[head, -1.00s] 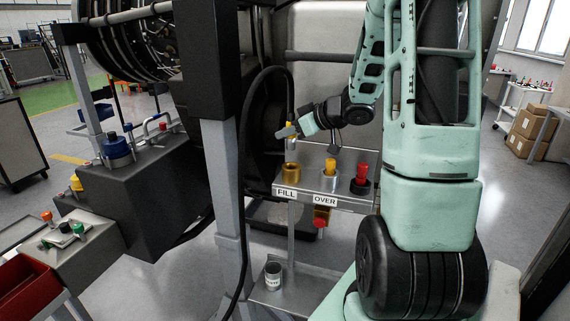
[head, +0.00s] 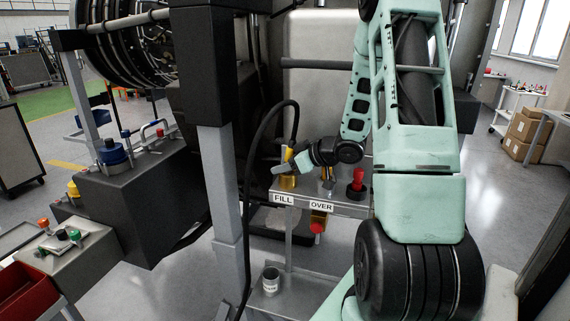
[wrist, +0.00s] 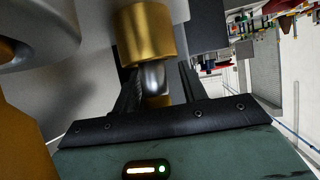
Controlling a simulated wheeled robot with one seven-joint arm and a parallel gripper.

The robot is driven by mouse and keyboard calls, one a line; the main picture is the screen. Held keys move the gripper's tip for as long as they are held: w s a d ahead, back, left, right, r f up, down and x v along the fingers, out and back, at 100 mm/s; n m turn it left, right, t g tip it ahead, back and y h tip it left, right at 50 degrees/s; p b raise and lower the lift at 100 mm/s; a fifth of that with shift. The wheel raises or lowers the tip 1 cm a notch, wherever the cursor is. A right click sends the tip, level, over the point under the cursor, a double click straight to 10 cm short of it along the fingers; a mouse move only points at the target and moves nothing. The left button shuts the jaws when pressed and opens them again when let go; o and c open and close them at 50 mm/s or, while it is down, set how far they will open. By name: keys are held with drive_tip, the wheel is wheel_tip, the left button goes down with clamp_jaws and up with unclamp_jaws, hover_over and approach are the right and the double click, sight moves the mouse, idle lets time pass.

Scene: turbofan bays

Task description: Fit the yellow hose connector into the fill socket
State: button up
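The yellow hose connector (head: 288,155) hangs on a black hose (head: 262,125) and stands upright above the gold fill socket (head: 287,182), behind the FILL label. My gripper (head: 281,167) reaches it from the right and is shut on it. In the wrist view the gripper (wrist: 158,90) has its dark fingers on both sides of the connector (wrist: 158,101). The connector's silver nose (wrist: 153,76) lies in line with the gold fill socket (wrist: 147,35) and meets its mouth. I cannot tell how far it is inside.
A red plug (head: 358,178) stands farther right. A grey post (head: 222,180) rises left of the shelf. A can (head: 271,279) stands on the lower shelf.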

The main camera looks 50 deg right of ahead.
drive_tip(key=shift+w+d, duration=0.15)
drive_tip(key=shift+w, duration=0.15)
drive_tip(key=shift+r, duration=0.1)
